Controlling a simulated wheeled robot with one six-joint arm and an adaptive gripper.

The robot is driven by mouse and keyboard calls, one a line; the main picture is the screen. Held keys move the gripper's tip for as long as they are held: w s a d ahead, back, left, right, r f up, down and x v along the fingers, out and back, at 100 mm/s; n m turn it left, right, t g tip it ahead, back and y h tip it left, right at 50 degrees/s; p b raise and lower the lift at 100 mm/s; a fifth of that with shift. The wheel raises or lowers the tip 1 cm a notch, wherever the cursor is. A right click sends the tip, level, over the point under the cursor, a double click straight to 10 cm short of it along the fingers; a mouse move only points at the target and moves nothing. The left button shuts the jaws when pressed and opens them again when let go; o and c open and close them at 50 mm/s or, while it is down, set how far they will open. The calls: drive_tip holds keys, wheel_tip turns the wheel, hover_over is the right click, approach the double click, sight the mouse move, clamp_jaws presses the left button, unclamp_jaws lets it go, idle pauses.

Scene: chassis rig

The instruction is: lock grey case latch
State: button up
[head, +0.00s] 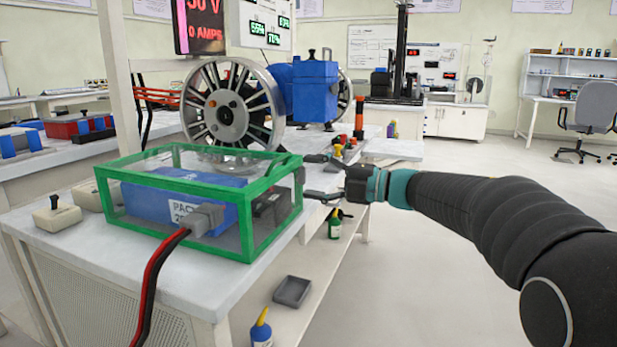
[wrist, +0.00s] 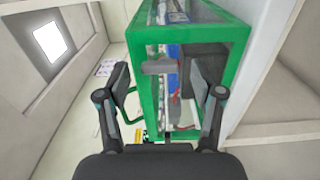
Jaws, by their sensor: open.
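The case (head: 250,247) is a clear box with a green frame, standing on the white bench with a blue pack (head: 165,200) inside. Its green frame fills the middle of the wrist view (wrist: 137,42). A small grey bar, which looks like the case latch (wrist: 160,67), lies across the near end of the case. My gripper (head: 322,176) is open and empty at the right end of the case. In the wrist view its fingers (wrist: 157,76) stand on either side of the grey bar, apart from it. I cannot tell the latch's position for certain.
A grey plug with a red and black cable (head: 207,218) is at the case's front. A spoked wheel (head: 228,105) and blue unit (head: 315,90) stand behind. A grey tray (head: 292,291) and bottles sit on the lower shelf.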

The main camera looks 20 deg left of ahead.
drive_tip(key=d, duration=1.1)
drive_tip(key=shift+s+d, duration=0.2)
drive_tip(key=shift+s, duration=0.25)
